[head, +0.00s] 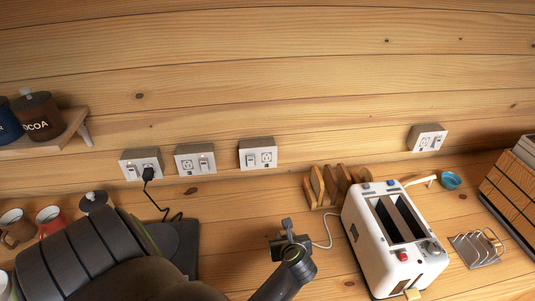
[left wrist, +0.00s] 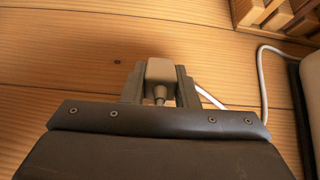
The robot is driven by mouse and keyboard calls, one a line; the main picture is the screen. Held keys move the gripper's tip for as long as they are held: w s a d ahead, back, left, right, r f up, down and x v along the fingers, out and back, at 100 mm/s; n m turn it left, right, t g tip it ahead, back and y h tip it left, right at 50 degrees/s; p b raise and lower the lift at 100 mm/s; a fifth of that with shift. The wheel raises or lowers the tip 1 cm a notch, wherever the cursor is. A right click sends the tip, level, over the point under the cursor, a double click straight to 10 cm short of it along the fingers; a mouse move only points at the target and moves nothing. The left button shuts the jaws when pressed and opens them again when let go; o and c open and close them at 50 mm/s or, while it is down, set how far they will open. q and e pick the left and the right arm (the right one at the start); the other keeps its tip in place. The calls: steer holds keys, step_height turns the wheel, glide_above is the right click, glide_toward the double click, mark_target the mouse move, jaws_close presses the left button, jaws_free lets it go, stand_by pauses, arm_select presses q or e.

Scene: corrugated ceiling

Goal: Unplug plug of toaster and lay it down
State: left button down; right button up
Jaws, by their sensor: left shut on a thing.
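The white toaster (head: 388,262) stands on the wooden counter at the right in the head view. Its pale cord (head: 327,232) curves from the toaster's left side toward my left gripper (head: 287,240). In the left wrist view, my left gripper (left wrist: 160,82) is shut on the pale plug (left wrist: 160,70), which sits between the two fingers with the cord (left wrist: 262,85) trailing right. The plug is out of any outlet, over the counter in front of the wall. I cannot tell whether it touches the wood. My right gripper is not in view.
Several outlets line the wall; the left one (head: 128,171) holds a black plug (head: 148,174). The third outlet (head: 257,153) is empty. A dark kettle base (head: 187,245) is left. Bare counter (head: 235,220) lies between.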

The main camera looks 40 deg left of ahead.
arm_select(q)
steer(key=shift+f, duration=0.15)
steer(key=shift+f+b, duration=0.4)
steer(key=shift+b, duration=0.05)
steer(key=c, duration=1.1)
jaws_free()
steer(key=shift+r, duration=0.15)
steer(key=shift+o, duration=0.2)
